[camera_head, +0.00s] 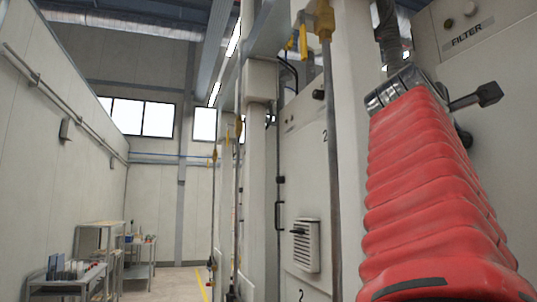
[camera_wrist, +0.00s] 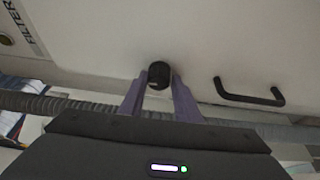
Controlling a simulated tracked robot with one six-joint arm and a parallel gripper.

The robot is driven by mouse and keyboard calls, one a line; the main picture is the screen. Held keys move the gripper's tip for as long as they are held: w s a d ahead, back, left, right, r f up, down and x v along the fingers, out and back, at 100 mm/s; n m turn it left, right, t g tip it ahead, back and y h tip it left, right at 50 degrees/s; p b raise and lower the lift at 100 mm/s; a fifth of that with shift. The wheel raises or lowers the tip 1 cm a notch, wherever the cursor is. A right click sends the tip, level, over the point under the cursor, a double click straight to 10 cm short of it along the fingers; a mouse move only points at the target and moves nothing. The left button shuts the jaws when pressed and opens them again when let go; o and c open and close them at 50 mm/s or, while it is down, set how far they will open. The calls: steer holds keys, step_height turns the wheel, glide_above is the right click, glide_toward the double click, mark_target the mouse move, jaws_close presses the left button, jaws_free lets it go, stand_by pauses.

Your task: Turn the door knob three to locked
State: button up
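In the wrist view a round black knob (camera_wrist: 159,75) sits on a pale door panel (camera_wrist: 205,35). My gripper (camera_wrist: 160,82) has its two purplish fingers on either side of the knob, with the tips very close to it. I cannot tell whether both fingers press on it. A pale mark shows on the knob's lower face, but its lock position is not readable. A black bar handle (camera_wrist: 248,93) is on the same panel, right of the knob.
A cabinet marked FILTER (camera_head: 467,41) stands at the right in the head view. A ribbed grey hose (camera_wrist: 60,100) runs under the panel in the wrist view. Beige cabinets with a vent (camera_head: 306,246) are further left. Work tables (camera_head: 68,283) stand along the left wall.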

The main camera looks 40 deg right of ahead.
steer(key=o, duration=0.4)
steer(key=a, duration=0.8)
steer(key=shift+a+r, duration=0.2)
steer(key=shift+a, duration=0.05)
steer(key=shift+d, duration=0.15)
stand_by(0.3)
steer(key=shift+s+d+f, duration=0.1)
steer(key=shift+d+f, duration=0.05)
steer(key=shift+d, duration=3.9)
